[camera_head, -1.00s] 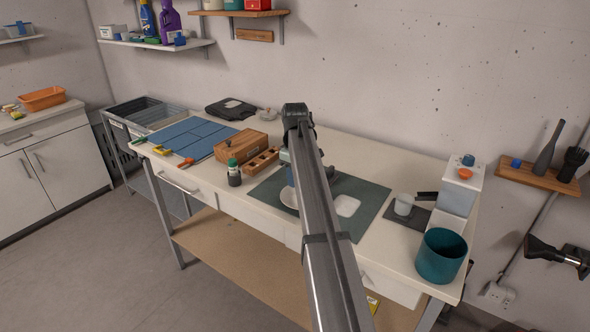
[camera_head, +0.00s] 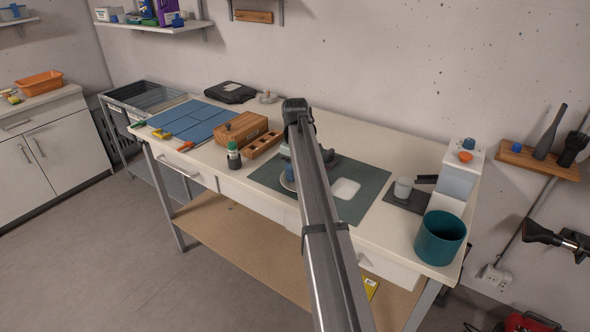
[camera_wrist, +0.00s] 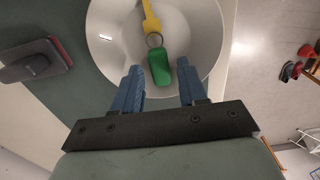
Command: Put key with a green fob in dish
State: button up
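The key with a green fob shows in the wrist view, with its yellow key (camera_wrist: 151,20) pointing away and its green fob (camera_wrist: 160,74) nearest me. It lies within the outline of the round white dish (camera_wrist: 207,45) and appears to rest inside it. My gripper (camera_wrist: 159,84) is open, with its blue fingers apart on either side of the fob and a gap to each. In the head view, my gripper (camera_head: 289,171) is low at the dish (camera_head: 285,183), and my arm hides much of both. The key cannot be seen there.
The dish stands on a dark green mat (camera_head: 372,190) on the workbench. A white flat piece (camera_head: 346,189) lies to its right, a wooden box (camera_head: 240,128) and dark bottle (camera_head: 234,160) to its left. A teal pot (camera_head: 440,240) stands near the right end.

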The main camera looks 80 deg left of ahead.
jog(key=shift+o, duration=0.8)
jog(key=shift+r, duration=0.1)
jog(key=shift+r, duration=3.4)
